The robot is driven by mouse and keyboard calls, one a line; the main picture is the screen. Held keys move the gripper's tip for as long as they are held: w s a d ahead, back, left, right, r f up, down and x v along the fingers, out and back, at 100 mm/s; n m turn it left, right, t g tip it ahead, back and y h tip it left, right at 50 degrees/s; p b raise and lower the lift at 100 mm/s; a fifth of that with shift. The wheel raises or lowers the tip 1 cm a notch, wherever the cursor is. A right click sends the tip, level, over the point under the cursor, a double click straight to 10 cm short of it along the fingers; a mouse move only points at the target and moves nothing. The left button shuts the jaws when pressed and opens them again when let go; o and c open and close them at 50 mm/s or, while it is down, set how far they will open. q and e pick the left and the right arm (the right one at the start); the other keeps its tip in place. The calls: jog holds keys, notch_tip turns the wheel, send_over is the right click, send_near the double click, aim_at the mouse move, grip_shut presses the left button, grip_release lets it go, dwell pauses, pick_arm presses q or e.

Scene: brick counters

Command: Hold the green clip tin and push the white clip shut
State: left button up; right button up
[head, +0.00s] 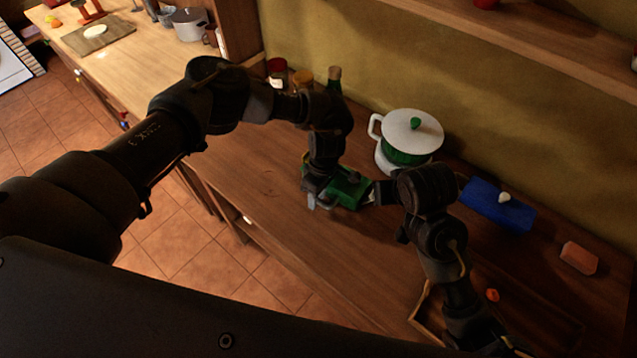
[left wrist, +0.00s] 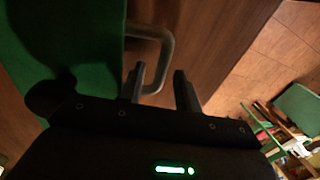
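The green clip tin (head: 348,193) lies on the wooden counter between my two grippers. In the left wrist view its green surface (left wrist: 85,35) fills the upper left. A pale wire clip (left wrist: 163,45) sticks out from its edge as a bent loop, looking grey in the shade. My left gripper (left wrist: 160,88) is at that edge, its fingers apart, with the clip's end between them near the left finger. In the head view the left gripper (head: 318,192) partly covers the tin's left end. My right gripper (head: 377,192) is at the tin's right end; its fingertips are mostly hidden.
A white pot (head: 387,160) with a white lid stands close behind the tin. A blue box (head: 497,208), a pinkish block (head: 579,258) and a small orange item (head: 492,295) lie to the right. Jars (head: 277,72) and a bottle stand by the wall. The counter front-left is clear.

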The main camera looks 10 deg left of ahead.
pick_arm(q)
jog(key=shift+s+f, duration=0.2)
jog(key=shift+f, duration=0.85)
